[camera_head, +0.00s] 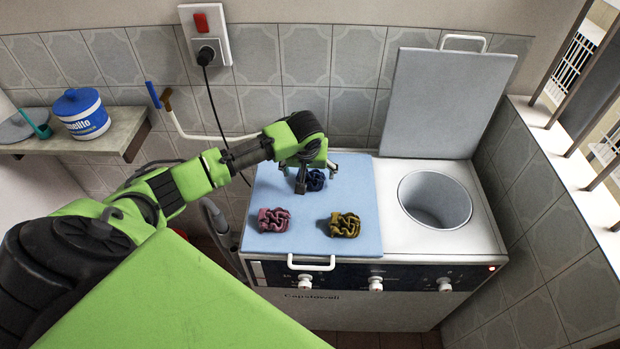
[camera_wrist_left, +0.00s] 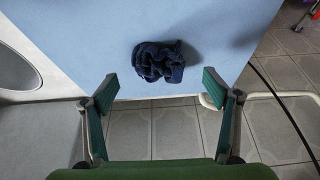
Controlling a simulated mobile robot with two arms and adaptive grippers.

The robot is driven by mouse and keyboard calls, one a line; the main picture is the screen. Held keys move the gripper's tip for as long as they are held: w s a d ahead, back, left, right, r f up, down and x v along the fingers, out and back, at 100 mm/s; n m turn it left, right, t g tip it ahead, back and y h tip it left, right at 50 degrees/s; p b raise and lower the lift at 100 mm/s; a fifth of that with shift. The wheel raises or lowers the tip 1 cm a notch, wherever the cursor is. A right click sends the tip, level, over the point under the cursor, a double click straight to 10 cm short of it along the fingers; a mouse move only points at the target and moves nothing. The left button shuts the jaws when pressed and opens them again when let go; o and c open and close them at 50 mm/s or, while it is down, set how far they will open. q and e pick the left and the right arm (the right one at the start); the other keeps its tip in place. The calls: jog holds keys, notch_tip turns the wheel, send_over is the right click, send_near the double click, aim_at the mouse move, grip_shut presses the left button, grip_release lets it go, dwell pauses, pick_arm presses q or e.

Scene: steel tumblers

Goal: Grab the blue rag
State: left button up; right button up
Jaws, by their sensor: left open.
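The dark blue rag (camera_head: 312,181) is a crumpled bundle on the light blue lid of the machine, near its back edge. It shows whole in the left wrist view (camera_wrist_left: 159,61). My left gripper (camera_head: 315,173) is over the back of the lid at the rag, partly hiding it in the head view. In the left wrist view my left gripper (camera_wrist_left: 160,85) is open. Its two fingers are spread wide, with the rag ahead of the gap between them and nothing held. My right gripper is not in view.
A pink rag (camera_head: 273,220) and an olive-yellow rag (camera_head: 345,225) lie nearer the front of the light blue lid (camera_head: 310,245). On the right, an open round tub (camera_head: 435,200) has its grey lid (camera_head: 445,100) raised. A black cable (camera_head: 222,110) hangs on the wall behind.

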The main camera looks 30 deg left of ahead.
aim_at(311, 177)
pick_arm(q)
jog(key=shift+p+x, duration=0.6)
jog(key=shift+x, duration=1.95)
jog(key=shift+w+d, duration=0.1)
jog(key=shift+d, duration=0.05)
jog(key=c, duration=1.1)
